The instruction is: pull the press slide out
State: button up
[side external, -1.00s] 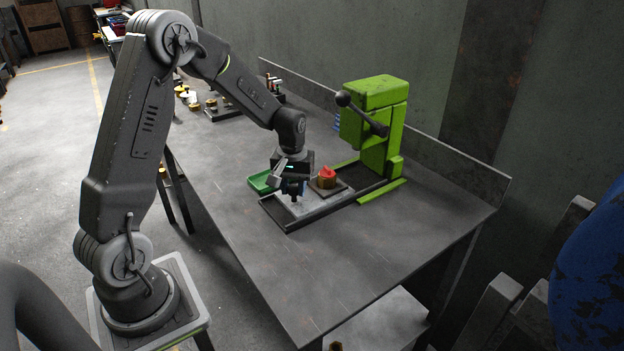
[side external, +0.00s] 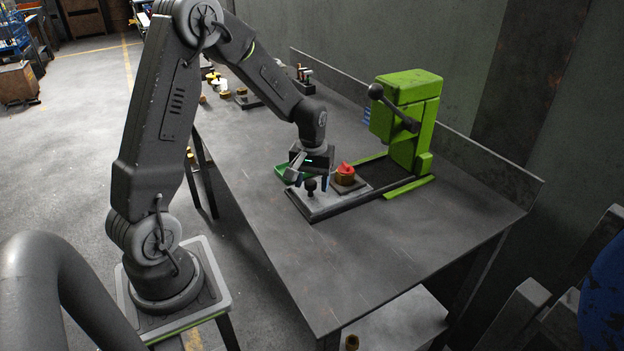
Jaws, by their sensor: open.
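The green press (side external: 413,110) stands at the back right of the table, with a dark ball-ended lever on its front. The press slide (side external: 328,205) is a light grey plate on dark rails, and it lies out in front of the press at the left end of the rails. A dark knob (side external: 310,187) stands upright on the slide. A brass-coloured piece with a red top (side external: 346,174) sits on a dark block on the slide. My gripper (side external: 311,181) is open, pointing down over the slide by the knob. Whether its fingers touch the knob is unclear.
A green tray (side external: 283,171) lies behind my gripper, partly hidden by it. Several small brass and white parts (side external: 222,88) stand at the table's far left. The table's (side external: 370,265) front area is clear. A low wall runs along its back edge.

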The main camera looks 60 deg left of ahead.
notch_tip(320, 180, up, 14)
dwell(0.5)
jog(key=s+d+r+m+t, duration=0.2)
jog(key=s+d+m, duration=0.2)
jog(key=s+d, duration=0.4)
jog(key=s+d+r+m+t, duration=0.3)
jog(key=s+d+m, duration=0.2)
jog(key=s+d, duration=0.3)
jog(key=shift+s+d+t, duration=0.3)
jog(key=shift+s+d, duration=0.05)
jog(key=shift+d, duration=0.1)
